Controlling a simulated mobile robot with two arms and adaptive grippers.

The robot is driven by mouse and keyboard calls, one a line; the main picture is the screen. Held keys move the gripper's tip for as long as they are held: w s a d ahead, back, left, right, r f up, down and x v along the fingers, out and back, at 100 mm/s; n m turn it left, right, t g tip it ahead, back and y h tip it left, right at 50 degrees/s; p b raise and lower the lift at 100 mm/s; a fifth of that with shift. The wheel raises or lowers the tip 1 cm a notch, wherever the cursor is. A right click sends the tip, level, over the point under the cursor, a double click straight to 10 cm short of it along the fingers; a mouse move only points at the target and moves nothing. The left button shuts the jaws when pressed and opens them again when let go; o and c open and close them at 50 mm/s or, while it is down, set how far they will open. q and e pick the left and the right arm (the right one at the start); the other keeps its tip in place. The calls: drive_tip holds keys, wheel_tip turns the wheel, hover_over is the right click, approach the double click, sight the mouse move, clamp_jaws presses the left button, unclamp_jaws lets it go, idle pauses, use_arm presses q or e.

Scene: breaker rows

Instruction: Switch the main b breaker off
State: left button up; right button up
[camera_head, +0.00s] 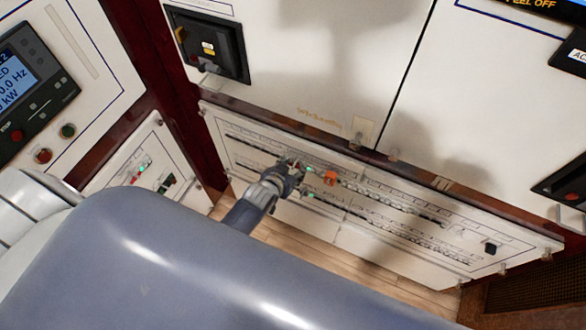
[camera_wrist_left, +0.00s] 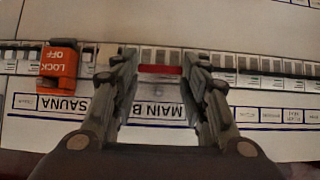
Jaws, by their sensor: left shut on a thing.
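My left gripper (camera_head: 290,166) is at the upper breaker row of the low white panel in the head view. In the left wrist view its fingers (camera_wrist_left: 160,72) are shut on the main b breaker (camera_wrist_left: 160,70), with a red strip of it showing between the fingertips. The label MAIN B (camera_wrist_left: 181,108) is printed beside the row and appears upside down. Whether the lever is up or down cannot be told. My right gripper is not in view.
An orange LOCK OFF piece (camera_wrist_left: 61,68) sits on the breaker by the SAUNA label, close beside the fingers; it also shows in the head view (camera_head: 330,177). Another breaker row (camera_head: 380,235) runs below. A generator display (camera_head: 25,80) is at left.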

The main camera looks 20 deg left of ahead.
use_arm(q)
drive_tip(key=shift+s+f+t+b, duration=0.25)
drive_tip(key=shift+f+t+b, duration=0.45)
drive_tip(key=shift+t+b, duration=1.3)
drive_tip(key=shift+s+f+t+b, duration=0.25)
drive_tip(key=shift+f+t+b, duration=0.45)
drive_tip(key=shift+b, duration=2.45)
drive_tip(key=shift+r, duration=0.1)
drive_tip(key=o, duration=1)
drive_tip(key=shift+o, duration=0.2)
drive_tip(key=s+r, duration=0.2)
drive_tip(key=s, duration=0.9)
drive_tip(key=shift+s+a, duration=0.25)
drive_tip(key=shift+s, duration=0.15)
